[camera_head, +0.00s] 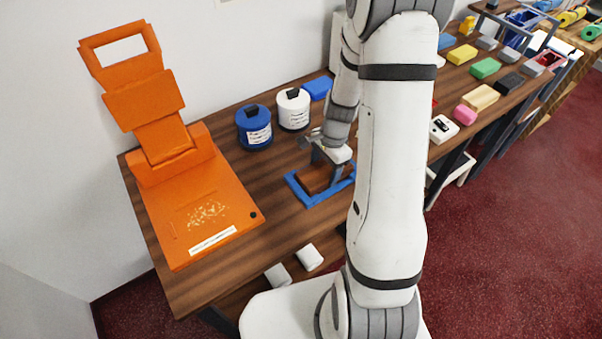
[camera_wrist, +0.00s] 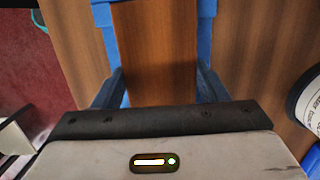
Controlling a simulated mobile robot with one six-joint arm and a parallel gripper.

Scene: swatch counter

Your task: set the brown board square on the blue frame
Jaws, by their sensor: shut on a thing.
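The brown board (camera_head: 315,179) is at the blue frame (camera_head: 300,195) on the wooden counter, within the frame's outline in the head view. In the wrist view the board (camera_wrist: 155,52) lies between my two fingers, with blue frame (camera_wrist: 207,25) showing on both sides of it. My gripper (camera_head: 325,165) is shut on the board from above. I cannot tell whether the board rests on the frame or hangs just above it. Its near end is hidden by the gripper body in the wrist view.
A blue canister (camera_head: 254,128) and a white canister (camera_head: 293,109) stand behind the frame. A large orange device (camera_head: 200,205) fills the counter's left end.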

